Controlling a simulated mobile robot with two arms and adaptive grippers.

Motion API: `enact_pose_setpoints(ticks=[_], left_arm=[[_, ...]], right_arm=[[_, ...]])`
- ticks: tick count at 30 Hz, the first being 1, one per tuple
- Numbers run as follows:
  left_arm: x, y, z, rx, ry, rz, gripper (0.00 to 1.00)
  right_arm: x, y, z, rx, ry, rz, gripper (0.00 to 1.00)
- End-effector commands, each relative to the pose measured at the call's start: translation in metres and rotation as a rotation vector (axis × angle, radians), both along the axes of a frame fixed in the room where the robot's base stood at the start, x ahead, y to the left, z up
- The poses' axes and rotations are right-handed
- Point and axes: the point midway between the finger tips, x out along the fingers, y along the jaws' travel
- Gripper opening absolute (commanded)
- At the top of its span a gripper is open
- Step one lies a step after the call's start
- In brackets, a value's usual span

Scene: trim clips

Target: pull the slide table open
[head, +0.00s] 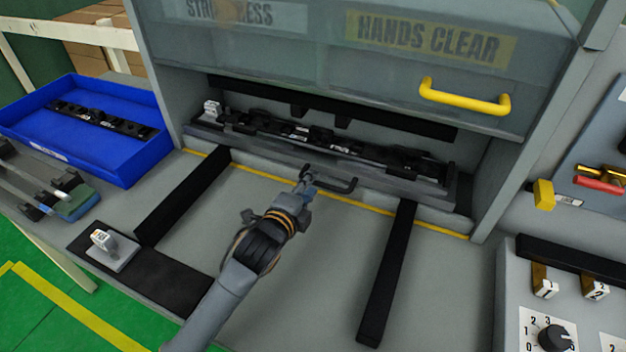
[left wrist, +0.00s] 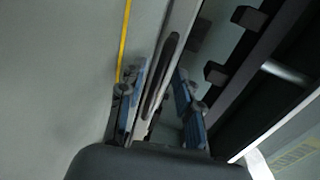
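The slide table (head: 445,187) is a grey plate inside the press opening, behind the yellow line, carrying a long black trim part (head: 330,145). A black bar handle (head: 345,188) sticks out from its front edge. My left gripper (head: 308,177) is at the left end of this handle. In the left wrist view, the two blue fingers of my left gripper (left wrist: 162,95) stand apart, with the dark handle (left wrist: 165,70) running between them. A gap shows, so the fingers look open; contact is unclear. My right gripper is in neither view.
Two black rails (head: 388,275) lie on the grey bench in front of the opening. The raised press guard (head: 350,60) with a yellow handle (head: 465,97) hangs above. A blue bin (head: 85,150) stands left; a control panel (head: 560,310) is at right.

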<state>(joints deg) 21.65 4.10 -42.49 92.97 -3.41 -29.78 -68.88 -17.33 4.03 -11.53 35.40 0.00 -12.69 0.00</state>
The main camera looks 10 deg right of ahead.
Motion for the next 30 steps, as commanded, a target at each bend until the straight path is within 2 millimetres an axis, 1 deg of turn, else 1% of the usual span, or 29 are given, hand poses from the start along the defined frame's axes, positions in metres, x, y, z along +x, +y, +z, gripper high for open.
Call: enact_pose_setpoints(ticks=[1,6,17,20,21,22,23,30], left_arm=[[0.006,-0.004,-0.001,-0.001,0.0,0.001,0.34],[0.017,-0.011,-0.004,-0.002,0.0,0.001,0.34],[0.02,-0.013,-0.005,-0.001,0.001,0.001,0.34],[0.02,-0.013,-0.005,-0.001,0.001,0.001,0.15],[0.02,-0.013,-0.005,-0.001,0.001,0.001,0.07],[0.02,-0.013,-0.005,-0.001,0.001,0.001,0.01],[0.02,-0.013,-0.005,-0.001,0.001,0.001,0.0],[0.02,-0.013,-0.005,-0.001,0.002,0.001,0.0]], right_arm=[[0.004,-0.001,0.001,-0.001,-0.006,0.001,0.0],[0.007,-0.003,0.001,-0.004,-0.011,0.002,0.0],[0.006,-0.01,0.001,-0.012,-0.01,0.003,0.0],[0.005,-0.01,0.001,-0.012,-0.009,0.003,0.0],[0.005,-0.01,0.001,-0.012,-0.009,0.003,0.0],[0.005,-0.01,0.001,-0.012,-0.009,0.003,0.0],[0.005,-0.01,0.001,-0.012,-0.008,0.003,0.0],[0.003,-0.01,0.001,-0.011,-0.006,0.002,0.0]])
